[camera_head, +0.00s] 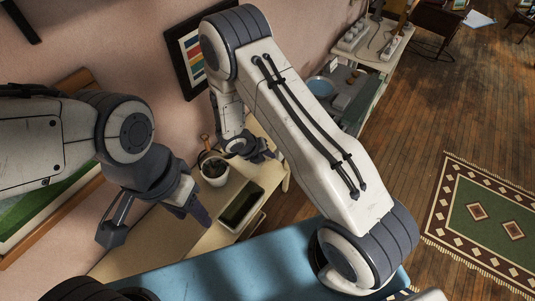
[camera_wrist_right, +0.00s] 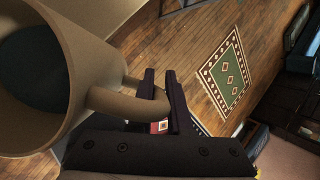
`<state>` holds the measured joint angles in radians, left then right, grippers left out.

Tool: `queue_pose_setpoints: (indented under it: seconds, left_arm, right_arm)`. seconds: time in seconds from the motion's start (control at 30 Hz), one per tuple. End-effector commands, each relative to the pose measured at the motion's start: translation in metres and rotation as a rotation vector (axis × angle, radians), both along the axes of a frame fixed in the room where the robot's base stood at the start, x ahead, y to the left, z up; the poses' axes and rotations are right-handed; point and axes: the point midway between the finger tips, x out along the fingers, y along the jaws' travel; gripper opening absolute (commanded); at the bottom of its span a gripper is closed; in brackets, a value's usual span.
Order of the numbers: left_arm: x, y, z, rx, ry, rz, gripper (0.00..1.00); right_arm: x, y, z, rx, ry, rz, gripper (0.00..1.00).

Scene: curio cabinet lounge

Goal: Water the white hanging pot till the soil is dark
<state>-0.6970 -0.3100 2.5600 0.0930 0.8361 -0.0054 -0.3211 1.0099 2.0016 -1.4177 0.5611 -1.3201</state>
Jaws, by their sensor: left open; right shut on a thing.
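A white pot (camera_head: 214,176) with dark contents shows in the head view, over the cream surface between my two arms; I cannot tell whether it hangs or stands. My right gripper (camera_head: 261,152) is to the right of this pot. In the right wrist view my right gripper (camera_wrist_right: 160,76) is shut on the handle of a tan mug-like vessel (camera_wrist_right: 93,65). Its mouth faces the camera and its inside looks dark blue-grey; the vessel is not clearly visible in the head view. My left gripper (camera_head: 157,222) is open and empty, left of and nearer than the pot.
A dark rectangular tray (camera_head: 241,204) lies beside the pot on the cream table (camera_head: 190,238). A blue surface (camera_head: 220,266) spans the front. A framed picture (camera_head: 187,52) hangs on the pink wall. A patterned rug (camera_head: 486,220) lies on open wooden floor at right.

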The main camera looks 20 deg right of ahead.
Motion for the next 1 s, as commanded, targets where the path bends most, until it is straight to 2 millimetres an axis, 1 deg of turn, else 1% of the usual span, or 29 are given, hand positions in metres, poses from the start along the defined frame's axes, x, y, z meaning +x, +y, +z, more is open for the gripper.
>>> queue_pose_setpoints:
  seconds: [0.03,0.73,1.0]
  left_arm:
    - [0.0,0.0,0.004,0.0,0.0,0.0,0.5]
    - [0.0,0.0,0.027,0.0,0.0,-0.003,0.5]
    - [0.0,0.0,0.037,0.0,0.0,-0.002,0.5]
  right_arm:
    - [0.001,0.001,0.003,-0.004,0.0,0.001,0.0]
    - [0.002,0.004,0.014,-0.097,0.041,0.0,0.0]
    - [0.004,0.005,0.021,-0.137,0.055,0.0,0.0]
